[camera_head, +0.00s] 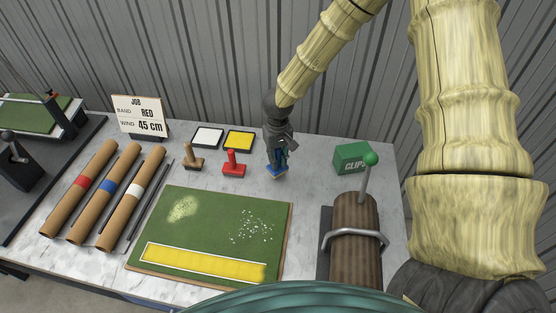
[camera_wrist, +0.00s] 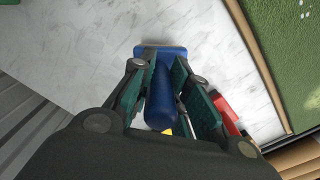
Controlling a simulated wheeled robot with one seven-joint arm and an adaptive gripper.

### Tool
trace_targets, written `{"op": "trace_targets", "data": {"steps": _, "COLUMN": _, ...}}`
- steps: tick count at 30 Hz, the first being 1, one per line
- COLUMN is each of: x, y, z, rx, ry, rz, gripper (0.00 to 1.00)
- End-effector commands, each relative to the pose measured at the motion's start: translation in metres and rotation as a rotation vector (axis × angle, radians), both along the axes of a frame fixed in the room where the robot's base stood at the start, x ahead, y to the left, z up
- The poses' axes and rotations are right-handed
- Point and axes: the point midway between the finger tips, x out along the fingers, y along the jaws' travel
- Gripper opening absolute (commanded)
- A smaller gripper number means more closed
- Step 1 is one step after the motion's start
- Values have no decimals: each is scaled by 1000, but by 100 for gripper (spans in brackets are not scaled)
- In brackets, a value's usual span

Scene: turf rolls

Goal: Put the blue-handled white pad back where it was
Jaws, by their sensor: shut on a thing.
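My gripper (camera_head: 279,154) is shut on the upright blue handle of the pad (camera_head: 277,171), at the right of the row of handled pads. In the wrist view the blue handle (camera_wrist: 161,98) runs between the two fingers (camera_wrist: 168,78), with the blue pad block beyond the tips. The pad's underside is hidden, so its white face cannot be made out. The pad is on or just above the marble tabletop; I cannot tell which.
A red-handled pad (camera_head: 233,164) and a tan-handled pad (camera_head: 192,157) stand to the left. Behind are a white tray (camera_head: 208,137) and a yellow tray (camera_head: 239,140). The turf sheet (camera_head: 200,225) lies in front. A green clip box (camera_head: 350,158) stands right, with bare marble between.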

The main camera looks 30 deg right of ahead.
Motion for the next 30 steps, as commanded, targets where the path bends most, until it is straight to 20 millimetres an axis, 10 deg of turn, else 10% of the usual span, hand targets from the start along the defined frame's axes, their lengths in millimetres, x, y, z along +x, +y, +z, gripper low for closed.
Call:
{"op": "trace_targets", "data": {"steps": 20, "x": 0, "y": 1, "z": -20, "rx": 1, "ry": 0, "rz": 1, "gripper": 0}}
{"op": "trace_targets", "data": {"steps": 21, "x": 0, "y": 0, "z": -20, "rx": 1, "ry": 0, "rz": 1, "gripper": 19}}
{"op": "trace_targets", "data": {"steps": 24, "x": 0, "y": 0, "z": -20, "rx": 0, "ry": 0, "rz": 1, "gripper": 38}}
{"op": "trace_targets", "data": {"steps": 30, "x": 0, "y": 0, "z": -20, "rx": 0, "ry": 0, "rz": 0, "gripper": 39}}
